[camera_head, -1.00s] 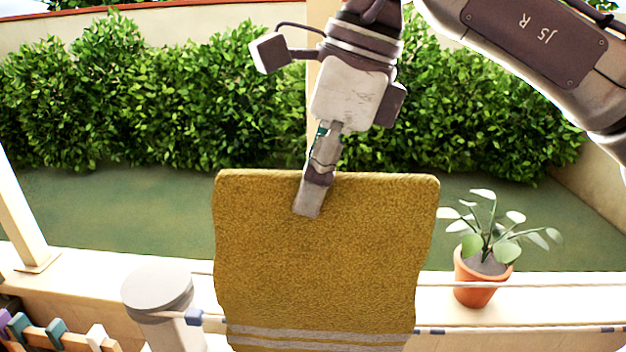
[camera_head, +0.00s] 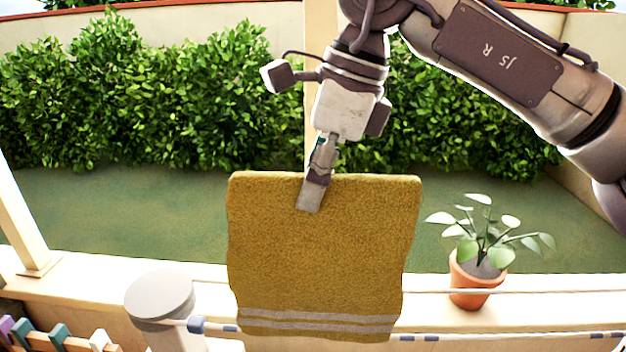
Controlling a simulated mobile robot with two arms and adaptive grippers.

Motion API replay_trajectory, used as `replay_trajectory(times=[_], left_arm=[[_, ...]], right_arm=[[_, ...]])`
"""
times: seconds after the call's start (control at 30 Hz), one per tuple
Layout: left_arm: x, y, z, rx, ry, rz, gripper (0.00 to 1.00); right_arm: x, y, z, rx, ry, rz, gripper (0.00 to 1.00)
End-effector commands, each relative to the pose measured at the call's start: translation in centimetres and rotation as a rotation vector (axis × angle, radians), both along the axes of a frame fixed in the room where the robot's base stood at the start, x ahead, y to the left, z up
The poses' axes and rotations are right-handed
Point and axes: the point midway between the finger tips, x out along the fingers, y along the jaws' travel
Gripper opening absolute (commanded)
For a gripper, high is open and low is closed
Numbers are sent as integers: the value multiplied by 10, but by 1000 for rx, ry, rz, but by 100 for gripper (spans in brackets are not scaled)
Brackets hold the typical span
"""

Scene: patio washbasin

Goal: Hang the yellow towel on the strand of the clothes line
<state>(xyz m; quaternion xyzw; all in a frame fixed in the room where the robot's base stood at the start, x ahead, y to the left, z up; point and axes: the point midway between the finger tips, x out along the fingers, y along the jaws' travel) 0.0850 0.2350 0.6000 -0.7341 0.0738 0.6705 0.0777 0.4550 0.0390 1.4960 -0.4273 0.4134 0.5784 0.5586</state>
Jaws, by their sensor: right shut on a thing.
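The yellow towel (camera_head: 318,255) hangs upright and spread out in the middle of the head view, with two pale stripes near its lower edge. My right gripper (camera_head: 310,195) is shut on the middle of its top edge. The clothes line shows as pale strands running across the low part of the view. The front strand (camera_head: 510,337) shows on both sides of the towel, which covers its middle part. Whether the towel touches the strand I cannot tell. My left gripper is not in view.
A grey-topped post (camera_head: 160,297) stands at lower left, by a blue clip (camera_head: 198,325) on the line. A potted plant (camera_head: 474,285) stands on the ledge at right. Coloured pegs (camera_head: 58,336) sit on a rail at lower left. Hedges fill the back.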

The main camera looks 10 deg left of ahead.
Motion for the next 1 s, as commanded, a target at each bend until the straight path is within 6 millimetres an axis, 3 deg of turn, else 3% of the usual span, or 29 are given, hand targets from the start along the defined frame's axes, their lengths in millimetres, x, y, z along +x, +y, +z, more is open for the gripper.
replay_trajectory(times=[0.47,1.0], left_arm=[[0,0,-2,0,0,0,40],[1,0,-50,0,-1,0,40]], right_arm=[[1,0,-3,0,0,0,0],[1,0,-63,1,0,-1,0]])
